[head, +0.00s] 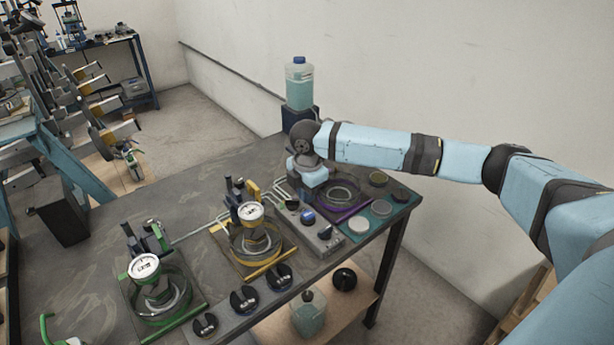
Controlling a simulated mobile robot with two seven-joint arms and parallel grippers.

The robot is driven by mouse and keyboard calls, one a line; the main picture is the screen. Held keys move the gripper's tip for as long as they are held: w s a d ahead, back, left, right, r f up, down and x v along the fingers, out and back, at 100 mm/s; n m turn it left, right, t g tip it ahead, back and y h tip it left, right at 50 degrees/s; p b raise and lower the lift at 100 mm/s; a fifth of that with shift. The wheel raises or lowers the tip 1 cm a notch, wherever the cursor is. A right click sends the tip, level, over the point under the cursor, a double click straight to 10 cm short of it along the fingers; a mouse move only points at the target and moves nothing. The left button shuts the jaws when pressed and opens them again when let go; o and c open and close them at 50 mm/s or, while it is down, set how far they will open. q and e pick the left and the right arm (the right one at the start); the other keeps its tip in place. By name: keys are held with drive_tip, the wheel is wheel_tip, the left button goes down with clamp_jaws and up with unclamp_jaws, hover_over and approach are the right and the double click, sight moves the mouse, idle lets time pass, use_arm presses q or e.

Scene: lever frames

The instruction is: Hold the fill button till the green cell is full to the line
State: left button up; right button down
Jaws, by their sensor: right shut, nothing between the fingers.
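The green cell (160,295) stands at the front left of the bench, a round clear-walled vessel on a green-edged base with a white dial (144,267) on top. Its liquid level and fill line are too small to read. A grey control box (318,236) with dark knobs and a blue button (308,217) sits right of the yellow cell. I cannot tell which control is the fill button. My right gripper (293,204) points down over the far end of this box, shut and empty. Its fingertips are small and dark, so contact is unclear. My left gripper is out of view.
The yellow cell (256,246) stands between the green cell and the box; a purple-based cell (343,196) is beyond the box. A bottle of teal liquid (299,84) stands at the back. Several black knobs (244,299) line the front edge.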

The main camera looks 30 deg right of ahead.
sight(307, 214)
drive_tip(key=shift+f, duration=2.45)
